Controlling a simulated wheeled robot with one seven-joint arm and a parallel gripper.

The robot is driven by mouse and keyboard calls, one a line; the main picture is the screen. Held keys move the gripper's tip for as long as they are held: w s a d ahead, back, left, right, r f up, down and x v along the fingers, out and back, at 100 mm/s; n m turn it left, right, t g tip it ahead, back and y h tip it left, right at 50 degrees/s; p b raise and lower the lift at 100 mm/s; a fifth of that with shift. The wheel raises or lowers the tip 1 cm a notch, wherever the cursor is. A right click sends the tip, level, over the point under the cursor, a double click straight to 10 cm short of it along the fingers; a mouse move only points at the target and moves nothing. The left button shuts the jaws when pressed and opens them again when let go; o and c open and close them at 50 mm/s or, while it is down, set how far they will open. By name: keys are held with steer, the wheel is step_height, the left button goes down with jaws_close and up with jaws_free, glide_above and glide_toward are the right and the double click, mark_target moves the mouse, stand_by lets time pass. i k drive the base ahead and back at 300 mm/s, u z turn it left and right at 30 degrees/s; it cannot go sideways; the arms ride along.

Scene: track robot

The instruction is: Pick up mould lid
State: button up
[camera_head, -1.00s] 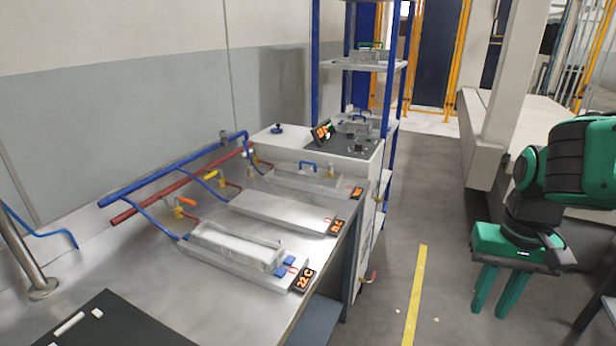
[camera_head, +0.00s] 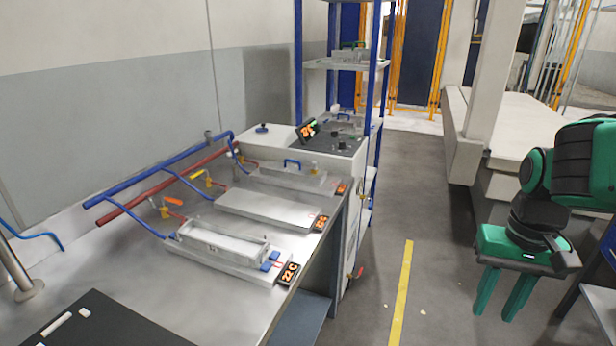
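A block with a blue arched handle (camera_head: 292,172) lies on the farthest bench plate and looks like a lid. A green-handled block (camera_head: 350,56) sits on the upper rack shelf, and another handled block shows lower in the rack; I cannot tell which is the mould lid. An open, pale rectangular mould (camera_head: 222,245) sits on the nearest plate, beside a "22 C" display. My green gripper (camera_head: 495,314) hangs at the right over the floor, fingers apart and empty, well away from the bench and rack.
The steel bench (camera_head: 150,285) carries blue and red pipes (camera_head: 160,172) along the wall. A blue-post rack (camera_head: 371,95) stands behind a white control cabinet (camera_head: 275,144). A yellow line (camera_head: 401,295) marks the open floor. A pale pillar and block stand at the back right.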

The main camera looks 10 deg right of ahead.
mark_target(299, 173)
steer(key=z, duration=0.45)
steer(key=k, duration=1.1)
steer(key=z, duration=0.7)
steer(key=i, duration=1.6)
steer(key=u, duration=1.1)
steer(key=i, duration=1)
steer(key=u, duration=0.7)
